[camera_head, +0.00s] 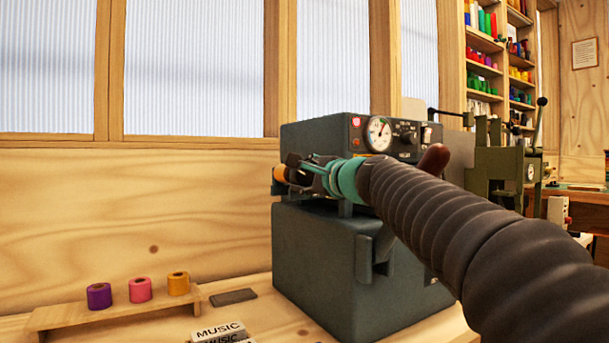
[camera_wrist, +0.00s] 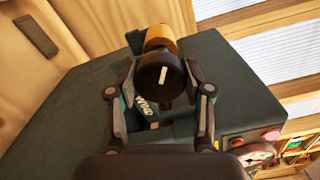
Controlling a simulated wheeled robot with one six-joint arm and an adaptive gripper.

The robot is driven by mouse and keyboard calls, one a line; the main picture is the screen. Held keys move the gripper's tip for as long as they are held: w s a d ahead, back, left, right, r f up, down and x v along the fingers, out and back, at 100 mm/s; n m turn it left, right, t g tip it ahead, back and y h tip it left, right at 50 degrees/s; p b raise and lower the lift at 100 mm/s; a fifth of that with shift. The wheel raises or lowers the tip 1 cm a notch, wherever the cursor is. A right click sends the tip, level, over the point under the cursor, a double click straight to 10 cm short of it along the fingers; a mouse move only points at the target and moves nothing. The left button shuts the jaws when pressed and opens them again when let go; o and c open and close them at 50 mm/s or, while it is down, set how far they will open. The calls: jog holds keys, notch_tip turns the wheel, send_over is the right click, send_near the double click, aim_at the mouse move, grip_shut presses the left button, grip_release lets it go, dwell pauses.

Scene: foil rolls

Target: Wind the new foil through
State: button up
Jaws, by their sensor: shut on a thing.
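The dark green foil machine (camera_head: 340,270) stands on the bench. A dark round knob (camera_wrist: 160,77) with a white line on its face sticks out over its top in the wrist view, beside a label (camera_wrist: 146,108) that seems to read WIND. My gripper (camera_wrist: 162,72) has a finger on each side of this knob and is shut on it. In the head view my gripper (camera_head: 312,172) is at the machine's left upper side. A gold-orange roll (camera_wrist: 160,40) sits just beyond the knob; it also shows in the head view (camera_head: 281,174). Any foil strip is hidden.
Purple (camera_head: 99,296), pink (camera_head: 140,290) and gold (camera_head: 178,284) rolls stand on a low wooden rack (camera_head: 60,318) at left. A dark flat block (camera_head: 233,297) and white MUSIC blocks (camera_head: 218,331) lie nearby. A dial (camera_head: 378,133) is on the machine's front.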

jog(key=o, duration=1.2)
jog(key=shift+c, duration=0.2)
jog(key=v, duration=1.2)
